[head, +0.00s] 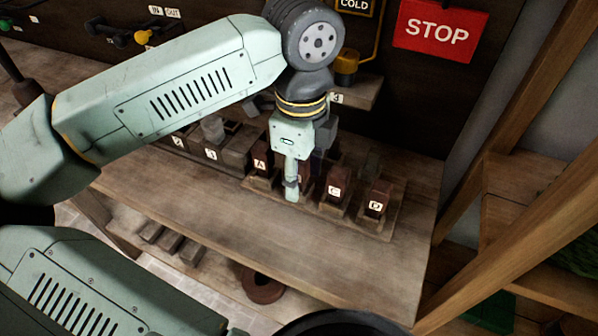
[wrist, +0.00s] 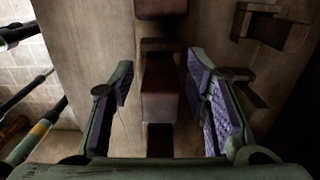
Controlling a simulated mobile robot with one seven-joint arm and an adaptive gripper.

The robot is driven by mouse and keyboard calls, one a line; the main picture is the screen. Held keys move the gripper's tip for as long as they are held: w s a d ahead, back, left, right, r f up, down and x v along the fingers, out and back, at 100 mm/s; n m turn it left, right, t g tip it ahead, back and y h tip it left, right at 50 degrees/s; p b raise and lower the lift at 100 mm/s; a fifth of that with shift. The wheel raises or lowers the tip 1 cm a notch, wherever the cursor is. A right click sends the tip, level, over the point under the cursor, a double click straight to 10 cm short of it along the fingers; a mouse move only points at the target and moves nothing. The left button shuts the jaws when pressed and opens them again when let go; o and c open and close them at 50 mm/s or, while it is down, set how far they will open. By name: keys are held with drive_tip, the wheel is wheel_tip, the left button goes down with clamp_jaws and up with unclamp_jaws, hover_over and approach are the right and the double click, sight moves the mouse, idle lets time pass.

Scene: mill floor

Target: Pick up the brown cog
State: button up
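A brown round piece with a hole (head: 262,284), which looks like the brown cog, lies low under the bench's front edge in the head view. Its teeth are too small to make out. My gripper (head: 292,190) points down over the row of lettered blocks on the bench, well above and behind that round piece. In the wrist view my gripper (wrist: 158,85) is open, its two purple-padded fingers on either side of a reddish-brown block (wrist: 160,88). Gaps show between pads and block. No cog shows in the wrist view.
Lettered blocks A (head: 261,164), C (head: 335,191) and D (head: 376,207) stand on the wooden bench (head: 330,250); my gripper hides the spot between A and C. The bench's front is clear. A wooden post (head: 500,165) and shelving bound the right. A red STOP sign (head: 441,30) hangs behind.

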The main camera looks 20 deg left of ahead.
clamp_jaws()
idle(0.3)
